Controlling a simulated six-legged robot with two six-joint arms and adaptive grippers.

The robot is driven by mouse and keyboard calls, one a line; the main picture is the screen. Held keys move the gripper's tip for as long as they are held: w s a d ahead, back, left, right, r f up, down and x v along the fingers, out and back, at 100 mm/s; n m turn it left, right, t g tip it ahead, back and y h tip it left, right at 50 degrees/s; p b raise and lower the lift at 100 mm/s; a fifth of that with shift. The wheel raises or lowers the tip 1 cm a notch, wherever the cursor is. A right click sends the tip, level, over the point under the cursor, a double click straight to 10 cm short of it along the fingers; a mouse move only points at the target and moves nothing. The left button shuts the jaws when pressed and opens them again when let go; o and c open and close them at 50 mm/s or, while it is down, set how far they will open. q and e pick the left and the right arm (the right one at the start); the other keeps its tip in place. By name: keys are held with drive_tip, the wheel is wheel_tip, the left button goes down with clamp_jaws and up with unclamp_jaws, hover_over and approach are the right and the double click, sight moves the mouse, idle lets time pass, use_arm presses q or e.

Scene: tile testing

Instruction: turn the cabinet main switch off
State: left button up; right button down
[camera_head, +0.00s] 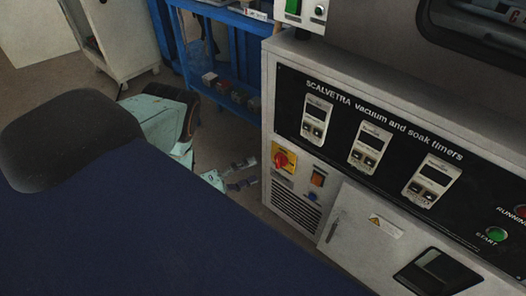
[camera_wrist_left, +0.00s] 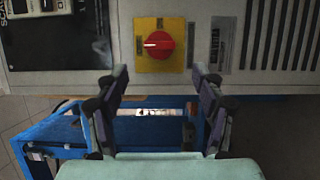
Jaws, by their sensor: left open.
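The cabinet main switch is a red rotary knob (camera_head: 281,159) on a yellow plate (camera_head: 288,168), low on the left of the cabinet front. In the left wrist view the red knob (camera_wrist_left: 162,45) sits on its yellow plate (camera_wrist_left: 146,69), with a white mark on its left side. My left gripper (camera_head: 243,174) is just left of the switch in the head view, apart from it. In the left wrist view my left gripper (camera_wrist_left: 159,77) is open and empty, its fingers on either side of the knob's line and short of the panel. My right gripper is not in view.
The cabinet front carries a black timer panel (camera_head: 340,148), an orange rocker switch (camera_head: 318,179), vent slots (camera_head: 296,211), a door with a warning label (camera_head: 385,226) and a green start button (camera_head: 497,235). A blue shelf (camera_head: 226,107) stands behind my left arm.

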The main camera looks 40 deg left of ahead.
use_arm(q)
drive_tip(key=v, duration=0.5)
drive_tip(key=shift+s+a, duration=0.15)
drive_tip(key=shift+s, duration=0.25)
